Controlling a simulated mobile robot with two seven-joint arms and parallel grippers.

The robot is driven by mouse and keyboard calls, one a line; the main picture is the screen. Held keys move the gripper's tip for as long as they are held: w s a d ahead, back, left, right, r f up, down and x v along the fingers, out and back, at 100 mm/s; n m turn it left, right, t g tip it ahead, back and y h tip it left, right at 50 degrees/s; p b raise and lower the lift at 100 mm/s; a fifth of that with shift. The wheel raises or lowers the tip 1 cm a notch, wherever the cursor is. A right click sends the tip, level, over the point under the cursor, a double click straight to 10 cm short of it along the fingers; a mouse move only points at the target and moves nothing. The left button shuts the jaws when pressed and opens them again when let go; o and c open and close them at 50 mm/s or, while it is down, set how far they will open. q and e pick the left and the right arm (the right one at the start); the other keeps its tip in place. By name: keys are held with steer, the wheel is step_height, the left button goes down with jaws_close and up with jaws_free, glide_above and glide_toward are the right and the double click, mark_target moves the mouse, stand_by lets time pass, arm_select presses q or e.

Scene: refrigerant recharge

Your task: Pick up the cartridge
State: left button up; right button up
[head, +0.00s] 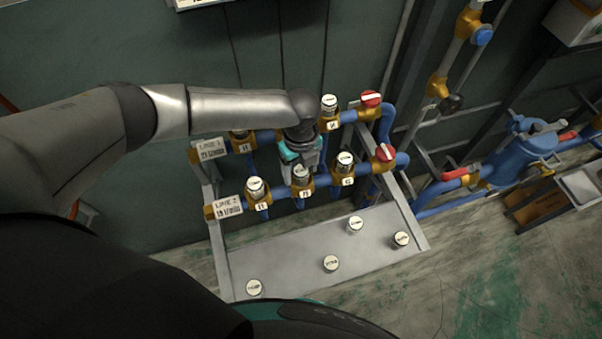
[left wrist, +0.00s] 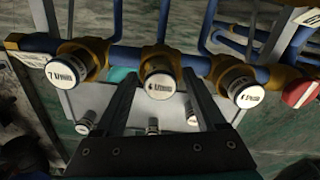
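Several round, white-capped cartridges sit in brass fittings on two blue pipes. The middle cartridge (head: 301,173) of the lower pipe is directly below my left gripper (head: 301,158). In the left wrist view, this cartridge (left wrist: 160,86) shows between the two spread fingers of the left gripper (left wrist: 160,77), with a gap on each side. Its neighbours on the lower pipe are a left cartridge (head: 256,188) and a right cartridge (head: 345,161). Loose cartridges stand on the grey shelf (head: 290,245), one of them at the front left (head: 253,287). My right gripper is out of view.
Red-handled valves (head: 371,99) close off the right ends of the pipes. Label plates (head: 227,206) are at the left ends. A blue pump-like unit (head: 528,147) stands at the right. The shelf has bare room between the loose cartridges.

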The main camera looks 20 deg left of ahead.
arm_select(q)
jaws_close()
stand_by(0.3)
stand_by(0.3)
